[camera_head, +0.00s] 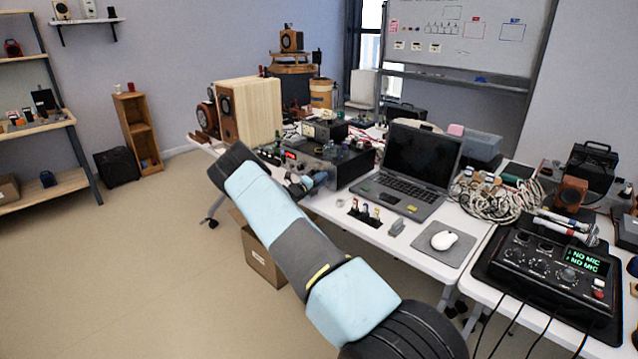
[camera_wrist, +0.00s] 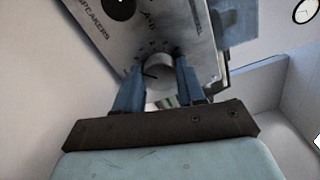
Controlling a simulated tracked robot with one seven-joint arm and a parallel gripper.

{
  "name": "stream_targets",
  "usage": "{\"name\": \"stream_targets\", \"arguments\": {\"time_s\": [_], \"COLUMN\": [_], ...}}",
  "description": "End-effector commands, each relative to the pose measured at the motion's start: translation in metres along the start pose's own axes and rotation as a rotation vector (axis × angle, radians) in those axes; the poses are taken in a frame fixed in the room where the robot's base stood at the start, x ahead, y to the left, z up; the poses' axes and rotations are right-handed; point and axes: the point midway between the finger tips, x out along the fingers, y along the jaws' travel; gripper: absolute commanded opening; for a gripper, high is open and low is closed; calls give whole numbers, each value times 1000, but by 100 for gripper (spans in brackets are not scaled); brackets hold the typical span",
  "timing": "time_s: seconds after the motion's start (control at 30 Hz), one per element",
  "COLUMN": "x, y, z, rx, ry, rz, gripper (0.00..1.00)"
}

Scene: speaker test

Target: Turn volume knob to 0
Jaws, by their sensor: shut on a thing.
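A silver-faced amplifier panel (camera_wrist: 180,25) fills the upper part of the wrist view, tilted, with "SPEAKERS" and "A+B" lettering. A round silver knob (camera_wrist: 158,66) with marks around it stands out from the panel. My gripper (camera_wrist: 159,70) has its two blue fingers on either side of this knob and is shut on it. No label on the knob is readable, and its exact setting cannot be told. In the head view the dark amplifier (camera_head: 348,168) sits on the white table, and my gripper (camera_head: 306,183) is at its front. My arm hides part of its front.
A wooden speaker (camera_head: 262,108) stands behind the amplifier. An open laptop (camera_head: 422,152) is to its right, with small coloured connectors (camera_head: 365,211) in front. A mouse (camera_head: 444,240) and a mixer (camera_head: 550,270) are farther right.

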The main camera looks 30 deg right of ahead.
Motion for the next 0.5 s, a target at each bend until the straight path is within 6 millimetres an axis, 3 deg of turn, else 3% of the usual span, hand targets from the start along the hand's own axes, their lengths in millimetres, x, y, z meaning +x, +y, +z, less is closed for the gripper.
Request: {"name": "stream_targets", "arguments": {"time_s": [0.3, 0.33, 0.5], "x": [1, 1, 0], "y": [1, 1, 1], "z": [-3, -3, -2], "rx": [-3, -3, -1], "ry": [4, 4, 2], "rz": [1, 1, 2], "gripper": [9, 42, 58]}}
